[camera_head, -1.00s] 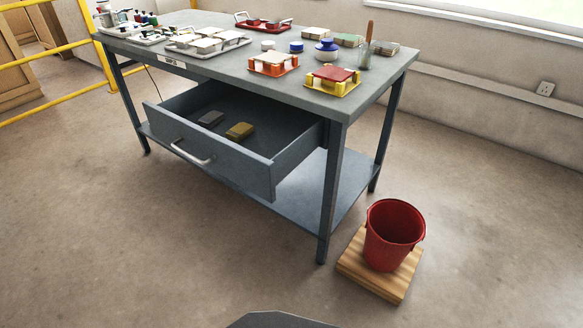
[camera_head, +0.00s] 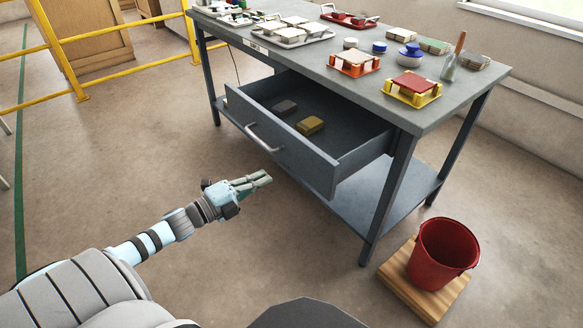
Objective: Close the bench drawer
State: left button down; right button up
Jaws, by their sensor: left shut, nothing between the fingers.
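The bench drawer (camera_head: 290,157) is pulled out from under the grey bench (camera_head: 345,92). Its front panel carries a silver bar handle (camera_head: 263,138). Inside it lie a grey block (camera_head: 284,108) and a yellow-brown block (camera_head: 310,125). My left gripper (camera_head: 265,180) is shut and empty. It is in front of the drawer, below the handle in the picture, and apart from it as far as I can tell. My right gripper is not in view.
A red bucket (camera_head: 442,255) stands on a wooden board (camera_head: 398,280) beside the bench's front right leg. Tiles in coloured frames, trays and jars stand on the bench top. A yellow rail (camera_head: 120,24) is at the left. The floor before the drawer is clear.

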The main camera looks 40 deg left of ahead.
aim_at(299, 159)
pick_arm(q)
jog(key=x, duration=0.9)
jog(key=shift+w+b, duration=0.35)
jog(key=shift+b, duration=0.05)
jog(key=shift+w+d, duration=0.1)
jog(key=shift+w, duration=0.15)
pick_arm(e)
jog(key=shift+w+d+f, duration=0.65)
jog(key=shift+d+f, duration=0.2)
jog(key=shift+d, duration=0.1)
